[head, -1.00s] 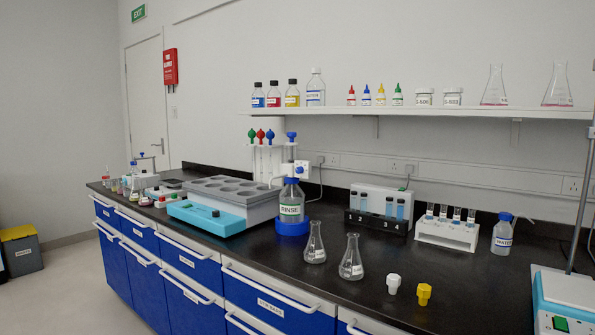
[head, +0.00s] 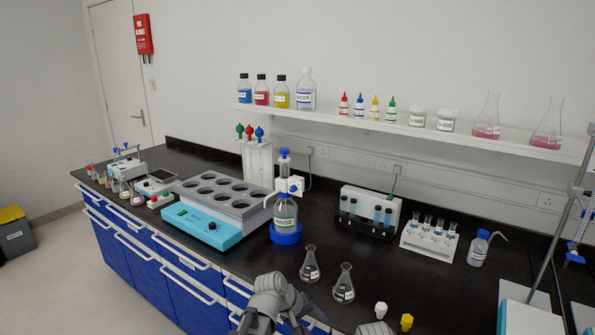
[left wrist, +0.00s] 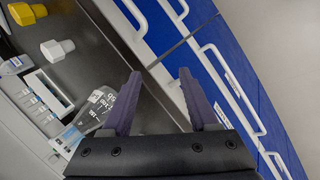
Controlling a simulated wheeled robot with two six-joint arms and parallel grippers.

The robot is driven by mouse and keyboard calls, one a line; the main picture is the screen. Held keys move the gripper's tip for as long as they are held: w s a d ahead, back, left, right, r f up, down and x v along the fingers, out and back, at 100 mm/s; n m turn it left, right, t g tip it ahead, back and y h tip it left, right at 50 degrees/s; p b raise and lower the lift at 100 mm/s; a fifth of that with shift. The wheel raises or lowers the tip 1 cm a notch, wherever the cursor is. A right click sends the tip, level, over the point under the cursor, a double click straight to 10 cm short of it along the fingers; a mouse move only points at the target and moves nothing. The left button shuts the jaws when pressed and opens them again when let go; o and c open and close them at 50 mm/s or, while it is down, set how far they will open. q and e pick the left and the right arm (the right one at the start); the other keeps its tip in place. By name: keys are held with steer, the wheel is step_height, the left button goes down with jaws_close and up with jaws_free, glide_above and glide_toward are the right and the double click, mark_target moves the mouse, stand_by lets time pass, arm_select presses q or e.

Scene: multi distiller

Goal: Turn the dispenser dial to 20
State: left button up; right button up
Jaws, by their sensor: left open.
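The dispenser is a clear bottle labelled RINSE (head: 285,212) with a blue base and a blue top, standing on the black bench in the head view. A small white block with a blue knob (head: 292,187), apparently the dial, is on its upper part; its numbers are too small to read. My left gripper (left wrist: 158,92) is open and empty in the left wrist view, with its two dark fingers apart. In the head view, my left arm's grey end is at the bottom centre, in front of and below the bottle, not touching it.
Two flasks (head: 310,264) (head: 344,284) stand right of the bottle, near the front edge. White (head: 381,309) and yellow (head: 407,321) stoppers are farther right. A grey block with round wells (head: 226,193) is close on the left. Tube racks (head: 429,240) stand behind right.

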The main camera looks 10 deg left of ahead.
arm_select(q)
steer(key=w+r+n, duration=0.1)
steer(key=w, duration=0.1)
steer(key=w+r+n+t+h, duration=0.1)
steer(key=w+r, duration=0.1)
steer(key=w+r+n+t, duration=0.1)
steer(key=w+r, duration=0.1)
steer(key=shift+w+a+n+h, duration=0.4)
steer(key=w+a+r+n+t+h+p, duration=0.1)
steer(key=w+a+r+n+t, duration=0.25)
steer(key=w+r+n, duration=0.3)
steer(key=n+t+y+p, duration=0.2)
steer(key=n+t, duration=0.6)
steer(key=n, duration=0.6)
glide_toward(291, 190)
steer(key=shift+m+g, duration=0.25)
steer(key=shift+r+x, duration=0.2)
steer(key=shift+x, duration=4.1)
steer(key=shift+s, duration=0.15)
arm_select(e)
steer(key=r, duration=0.4)
steer(key=shift+w, duration=0.2)
arm_select(q)
steer(key=shift+c, duration=0.3)
jaws_close()
